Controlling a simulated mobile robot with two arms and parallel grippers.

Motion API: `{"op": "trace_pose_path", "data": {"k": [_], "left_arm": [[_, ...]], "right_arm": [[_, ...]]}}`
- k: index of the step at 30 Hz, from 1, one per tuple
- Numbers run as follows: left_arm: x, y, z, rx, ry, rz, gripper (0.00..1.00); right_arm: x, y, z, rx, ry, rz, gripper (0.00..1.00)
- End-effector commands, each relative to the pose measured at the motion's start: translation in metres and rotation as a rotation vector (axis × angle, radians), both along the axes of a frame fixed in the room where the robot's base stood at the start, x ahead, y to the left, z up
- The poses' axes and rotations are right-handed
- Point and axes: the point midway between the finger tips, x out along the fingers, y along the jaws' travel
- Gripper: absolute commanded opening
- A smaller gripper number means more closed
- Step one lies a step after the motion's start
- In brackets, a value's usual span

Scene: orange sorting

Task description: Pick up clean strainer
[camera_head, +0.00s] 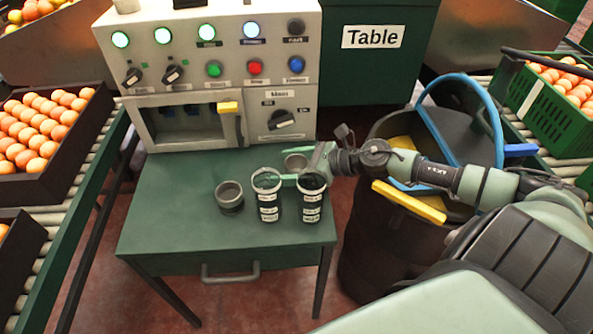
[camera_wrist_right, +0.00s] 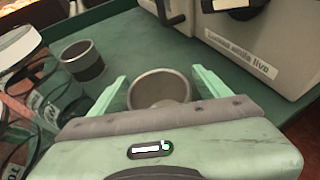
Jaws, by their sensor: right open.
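Two small round grey metal cups stand on the green table; no label on them tells which is the clean strainer. One cup (camera_head: 295,161) is near the back, behind the jars. In the right wrist view this cup (camera_wrist_right: 160,88) lies between my fingers, with its round open top showing. The other cup (camera_head: 229,197) stands further left and also shows in the right wrist view (camera_wrist_right: 82,61). My right gripper (camera_head: 305,166) has its pale green fingers spread on either side of the back cup; whether they touch it cannot be told. My left gripper is not in view.
Two labelled jars (camera_head: 268,206) (camera_head: 311,208) stand close in front of my right gripper. A control machine (camera_head: 190,98) rises at the table's back edge. A black bin (camera_head: 375,245) stands right of the table (camera_head: 170,225). The table's front left is clear.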

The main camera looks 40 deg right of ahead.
Motion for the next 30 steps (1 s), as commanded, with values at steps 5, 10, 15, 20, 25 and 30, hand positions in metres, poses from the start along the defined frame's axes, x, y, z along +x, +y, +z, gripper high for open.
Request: {"op": "trace_pose_path", "data": {"k": [5,10,15,20,25,30], "left_arm": [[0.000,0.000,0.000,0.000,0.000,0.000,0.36],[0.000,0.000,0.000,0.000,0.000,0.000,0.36],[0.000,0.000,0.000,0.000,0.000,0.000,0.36],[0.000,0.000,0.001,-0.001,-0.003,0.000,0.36],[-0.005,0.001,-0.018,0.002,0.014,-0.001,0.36],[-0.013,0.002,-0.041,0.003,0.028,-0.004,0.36]], "right_arm": [[0.000,0.000,0.000,0.000,0.000,0.000,0.52],[0.000,0.000,0.000,0.001,-0.001,0.000,0.10],[0.000,0.000,0.000,0.000,-0.001,0.000,0.10],[0.000,0.000,0.005,-0.001,-0.002,0.001,0.10],[0.000,0.000,0.023,-0.003,-0.002,0.002,0.10],[0.000,0.000,0.052,-0.004,-0.003,0.003,0.10]]}}
